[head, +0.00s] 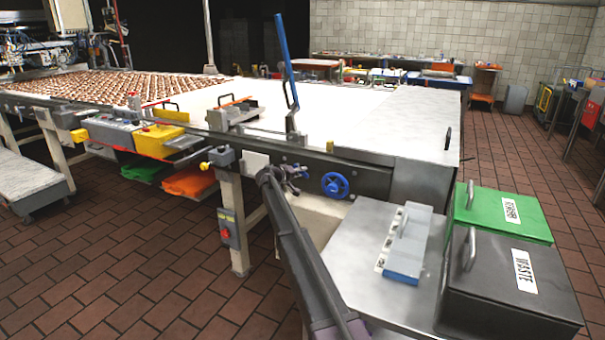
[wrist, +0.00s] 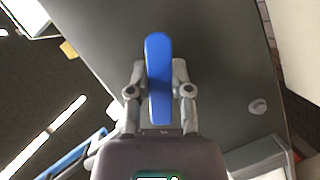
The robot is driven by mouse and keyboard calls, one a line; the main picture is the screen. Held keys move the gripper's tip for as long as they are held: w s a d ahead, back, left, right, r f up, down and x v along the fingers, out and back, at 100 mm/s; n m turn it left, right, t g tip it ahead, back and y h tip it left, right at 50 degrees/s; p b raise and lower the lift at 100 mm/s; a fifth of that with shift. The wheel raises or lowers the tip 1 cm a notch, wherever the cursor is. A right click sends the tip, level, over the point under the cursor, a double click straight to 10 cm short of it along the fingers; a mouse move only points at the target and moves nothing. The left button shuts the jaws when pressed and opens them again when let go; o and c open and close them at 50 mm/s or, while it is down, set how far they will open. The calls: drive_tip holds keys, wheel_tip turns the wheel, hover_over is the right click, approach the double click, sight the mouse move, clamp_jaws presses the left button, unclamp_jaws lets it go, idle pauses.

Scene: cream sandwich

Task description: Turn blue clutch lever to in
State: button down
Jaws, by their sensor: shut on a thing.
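A short blue lever (wrist: 158,50) with a rounded end stands between my two fingers in the wrist view, against a dark grey panel. I take it to be the clutch lever. My gripper (wrist: 159,75) is shut on it, with one finger on each side. In the head view my gripper (head: 293,177) is at the machine's front side panel, left of the blue handwheel. There the gripper and arm hide most of the lever, and I cannot tell its angle.
The blue handwheel (head: 335,185) is close to the right of my gripper. A tall blue lever (head: 283,50) rises above the conveyor (head: 350,120). A steel table (head: 350,250) with a green bin (head: 500,213) and a black waste bin (head: 490,265) stands right of my arm.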

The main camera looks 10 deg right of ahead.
drive_tip(key=shift+s+d, duration=0.1)
drive_tip(key=shift+d, duration=0.2)
drive_tip(key=c, duration=0.6)
unclamp_jaws()
drive_tip(key=shift+a, duration=0.1)
drive_tip(key=shift+o, duration=0.4)
drive_tip(key=shift+s+a+r, duration=0.1)
drive_tip(key=shift+a, duration=0.15)
drive_tip(key=shift+s, duration=0.1)
